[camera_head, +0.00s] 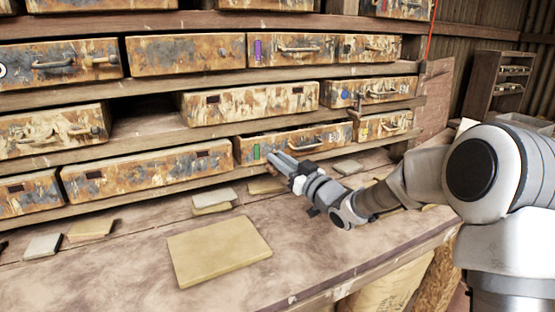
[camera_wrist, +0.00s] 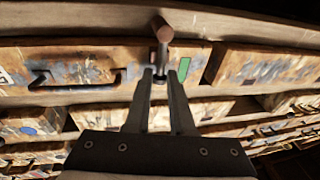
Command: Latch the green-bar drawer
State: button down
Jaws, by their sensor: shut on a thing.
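The green-bar drawer (camera_head: 300,147) is a rusty, paint-worn drawer in the lower row, with a green bar (camera_head: 256,152) near its left end and a curved handle. In the wrist view the green bar (camera_wrist: 185,70) is right of my fingers and the dark handle (camera_wrist: 75,86) is to the left. A latch (camera_wrist: 162,45) with a brown rounded end and thin dark stem stands at the drawer front. My gripper (camera_wrist: 165,75) is shut on the stem, which shows between the fingertips. In the head view my gripper (camera_head: 277,160) covers the latch. Whether the drawer is fully flush is unclear.
Other worn drawers fill the shelves, including one with a purple bar (camera_head: 258,49) and one with a blue dot (camera_head: 346,94). Tiles lie on the bench below, the largest a yellowish one (camera_head: 218,249). The bench front (camera_head: 330,265) has free room.

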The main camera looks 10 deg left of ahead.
jog(key=shift+d, duration=0.1)
dwell(0.4)
jog(key=c, duration=0.9)
grip_release()
jog(key=shift+d, duration=0.1)
jog(key=p+v, duration=0.1)
jog(key=v, duration=1.6)
jog(key=shift+s+d+p, duration=0.1)
jog(key=shift+s+p, duration=0.05)
jog(key=shift+p, duration=0.15)
